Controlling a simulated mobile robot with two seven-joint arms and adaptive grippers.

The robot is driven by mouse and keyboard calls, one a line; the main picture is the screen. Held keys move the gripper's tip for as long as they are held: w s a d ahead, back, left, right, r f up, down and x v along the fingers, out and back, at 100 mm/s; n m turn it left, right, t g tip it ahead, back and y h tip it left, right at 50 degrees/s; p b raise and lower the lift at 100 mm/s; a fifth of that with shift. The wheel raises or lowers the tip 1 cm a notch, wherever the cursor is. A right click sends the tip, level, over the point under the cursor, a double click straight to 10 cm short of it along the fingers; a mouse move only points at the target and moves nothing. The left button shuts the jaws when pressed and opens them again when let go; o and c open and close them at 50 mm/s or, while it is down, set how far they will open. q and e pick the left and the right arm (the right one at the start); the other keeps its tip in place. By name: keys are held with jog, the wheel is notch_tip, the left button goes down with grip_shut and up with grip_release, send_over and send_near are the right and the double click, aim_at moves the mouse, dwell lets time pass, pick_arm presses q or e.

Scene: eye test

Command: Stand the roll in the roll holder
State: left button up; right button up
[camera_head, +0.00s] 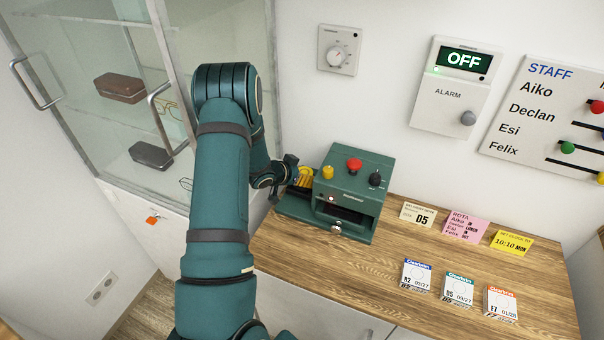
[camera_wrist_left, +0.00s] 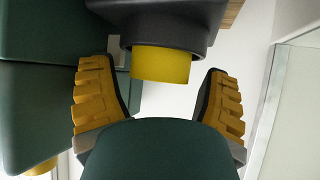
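A short yellow cylinder (camera_wrist_left: 160,65), apparently the roll, sticks out of a dark grey round cup (camera_wrist_left: 165,28), apparently the roll holder, in the left wrist view. That view looks upside down, so the cylinder seems to point upward. Its lower part is hidden in the cup. My left gripper (camera_wrist_left: 158,100) is open, with one yellow-padded finger on each side beyond the cylinder and clear gaps between. In the head view my left gripper (camera_head: 296,176) is at the left side of the green machine (camera_head: 352,180), and hides the cup. My right gripper is in neither view.
The machine has yellow, red and black controls on top. Several notes (camera_head: 463,226) and white boxes (camera_head: 457,290) occupy the wooden counter (camera_head: 340,275) to the right. A glass cabinet (camera_head: 70,75) stands at left. An alarm panel (camera_head: 452,88) is on the wall.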

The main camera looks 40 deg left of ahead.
pick_arm(q)
jog(key=shift+r, duration=0.1)
jog(key=shift+r, duration=0.2)
jog(key=p+v, duration=0.1)
jog(key=v, duration=0.6)
jog(key=shift+s, duration=0.2)
dwell(0.4)
